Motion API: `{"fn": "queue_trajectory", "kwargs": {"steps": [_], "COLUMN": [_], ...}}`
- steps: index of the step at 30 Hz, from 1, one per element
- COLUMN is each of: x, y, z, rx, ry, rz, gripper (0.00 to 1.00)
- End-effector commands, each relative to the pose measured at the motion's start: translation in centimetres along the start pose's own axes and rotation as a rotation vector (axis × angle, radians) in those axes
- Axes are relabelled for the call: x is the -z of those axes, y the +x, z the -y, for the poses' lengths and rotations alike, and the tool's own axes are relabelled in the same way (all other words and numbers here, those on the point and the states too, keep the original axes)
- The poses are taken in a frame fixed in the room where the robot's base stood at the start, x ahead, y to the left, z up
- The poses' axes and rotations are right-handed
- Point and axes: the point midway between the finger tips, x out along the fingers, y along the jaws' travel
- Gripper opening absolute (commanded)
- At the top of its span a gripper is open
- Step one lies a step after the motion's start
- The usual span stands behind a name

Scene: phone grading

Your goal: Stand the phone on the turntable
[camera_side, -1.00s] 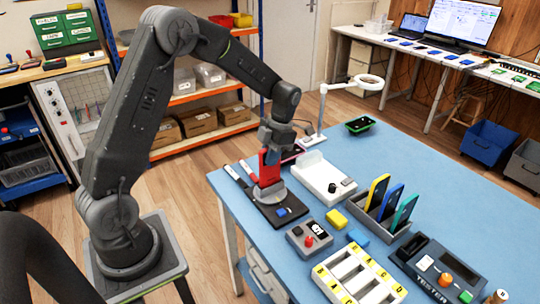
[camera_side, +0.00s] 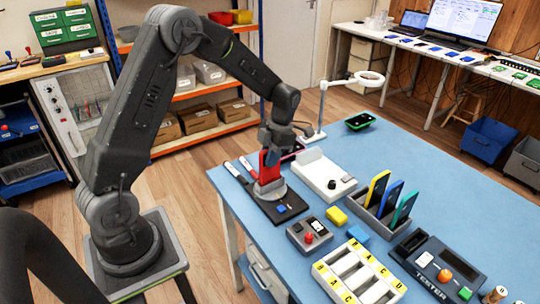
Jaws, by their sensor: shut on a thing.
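A red phone (camera_side: 268,171) stands upright at the grey round turntable (camera_side: 274,193), which sits on a black base (camera_side: 291,209) at the near left edge of the blue table. My gripper (camera_side: 269,157) comes from above and is shut on the phone's upper part. The phone's lower end is at the disc; I cannot tell whether its weight rests there. The fingertips are small and partly merge with the phone.
A white device (camera_side: 325,175) stands right of the turntable, with a ring lamp (camera_side: 368,79) behind it. A grey rack (camera_side: 373,221) holds yellow, blue and teal phones. A control box (camera_side: 309,236), a yellow-labelled tray (camera_side: 340,262) and a tester (camera_side: 440,262) are nearer.

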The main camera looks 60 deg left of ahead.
Motion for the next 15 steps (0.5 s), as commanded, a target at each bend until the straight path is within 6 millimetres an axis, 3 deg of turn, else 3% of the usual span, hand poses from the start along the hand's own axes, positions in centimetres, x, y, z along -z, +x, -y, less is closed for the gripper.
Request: {"fn": "queue_trajectory", "kwargs": {"steps": [12,13,15], "x": [-0.1,-0.1,-0.1], "y": [0.28,0.28,0.28], "z": [0.0,0.0,-0.01], "rx": [0.0,0.0,0.0], "ry": [0.0,0.0,0.0], "rz": [0.0,0.0,0.0], "gripper": [0.0,0.14,0.2]}}
